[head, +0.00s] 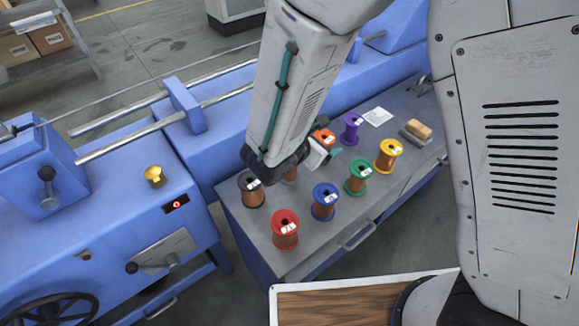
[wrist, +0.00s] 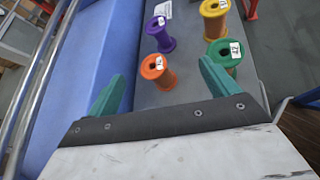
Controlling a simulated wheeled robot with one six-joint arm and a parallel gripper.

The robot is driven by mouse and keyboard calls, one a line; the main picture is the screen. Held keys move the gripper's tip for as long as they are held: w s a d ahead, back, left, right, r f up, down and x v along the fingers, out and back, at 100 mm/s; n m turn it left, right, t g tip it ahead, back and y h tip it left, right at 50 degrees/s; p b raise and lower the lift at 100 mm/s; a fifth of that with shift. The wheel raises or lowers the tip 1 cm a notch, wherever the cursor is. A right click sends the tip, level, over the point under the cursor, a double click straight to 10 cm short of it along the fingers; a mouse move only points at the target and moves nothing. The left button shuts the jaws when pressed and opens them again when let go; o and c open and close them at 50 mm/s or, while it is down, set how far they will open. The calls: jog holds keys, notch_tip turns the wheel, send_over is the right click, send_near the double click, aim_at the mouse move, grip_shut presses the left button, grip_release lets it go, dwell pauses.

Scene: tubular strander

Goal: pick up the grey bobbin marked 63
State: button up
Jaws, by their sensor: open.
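No label can be read clearly as 63. A black or dark grey bobbin (head: 251,190) with copper winding stands upright at the left end of the bench in the head view. Another bobbin (head: 291,176) shows only a strip of copper winding behind my wrist; its flange colour is hidden. My gripper (head: 328,150) is over the bench, to the right of both. In the wrist view my gripper (wrist: 162,70) has its teal fingers wide apart with nothing between them. Neither of these bobbins shows in the wrist view.
On the bench (head: 405,112) stand red (head: 286,231), blue (head: 324,203), green (head: 358,177), yellow (head: 388,155), purple (head: 351,128) and orange (head: 323,136) bobbins. The orange bobbin (wrist: 157,73) is just beyond my fingers. A brush-like block (head: 418,130) lies at right. The blue machine (head: 110,200) borders the bench.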

aim_at(294, 176)
jog(key=s+a+f+n+t+y, duration=0.1)
jog(key=a+f+n+t+y, duration=0.15)
jog(key=a+f+n, duration=0.45)
jog(key=shift+m+g+y, duration=0.25)
jog(key=shift+m+y, duration=0.05)
jog(key=shift+y, duration=0.15)
jog(key=w+f, duration=0.1)
jog(key=w, duration=0.1)
jog(key=w+f, duration=0.2)
jog(key=w+d+f, duration=0.1)
jog(key=w+f, duration=0.1)
jog(key=shift+f, duration=0.1)
jog(key=c, duration=1.3)
jog(key=shift+o, duration=0.2)
